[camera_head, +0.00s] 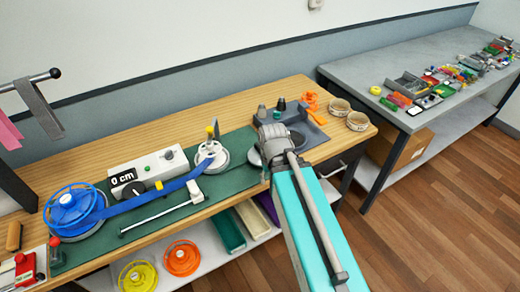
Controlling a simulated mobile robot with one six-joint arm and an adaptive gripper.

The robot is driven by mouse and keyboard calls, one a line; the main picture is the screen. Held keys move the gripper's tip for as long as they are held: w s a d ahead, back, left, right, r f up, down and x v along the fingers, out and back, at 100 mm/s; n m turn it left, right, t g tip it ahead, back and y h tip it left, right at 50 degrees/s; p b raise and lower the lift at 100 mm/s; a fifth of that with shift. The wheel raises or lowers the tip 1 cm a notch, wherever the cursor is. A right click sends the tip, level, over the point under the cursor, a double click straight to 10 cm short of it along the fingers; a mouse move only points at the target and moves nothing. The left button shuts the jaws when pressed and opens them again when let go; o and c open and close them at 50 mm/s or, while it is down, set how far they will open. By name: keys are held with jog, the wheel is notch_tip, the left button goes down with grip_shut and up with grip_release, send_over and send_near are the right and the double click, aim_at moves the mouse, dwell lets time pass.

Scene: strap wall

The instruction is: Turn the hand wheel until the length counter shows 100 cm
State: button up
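The length counter (123,177) on the white box reads 0 cm. The hand wheel (211,157) is a white disc with an upright yellow-topped handle (210,131), on the green mat right of the counter. A blue strap (150,196) runs from the blue reel (73,208) at left, past the counter, to the wheel. My gripper (274,138) is at the far end of my turquoise arm, right of the wheel and apart from it. The arm and wrist hide its fingers, so I cannot tell whether it is open or shut.
A white bar (160,213) lies in front of the strap. A dark tray (305,130) with small items and two roll-like rings (357,121) are at the bench's right end. Yellow and orange reels (182,258) sit on the lower shelf. A grey table (440,60) stands at right.

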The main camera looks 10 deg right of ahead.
jog(key=w+r+n+p, duration=0.3)
jog(key=w+r+p, duration=0.8)
jog(key=w, duration=0.4)
jog(key=shift+w+d+r+n, duration=0.15)
jog(key=shift+w+d+n, duration=0.2)
jog(key=shift+w+n, duration=0.05)
jog(key=shift+f, duration=0.25)
jog(key=shift+f+b, duration=6.7)
jog(key=shift+b, duration=0.05)
grip_shut()
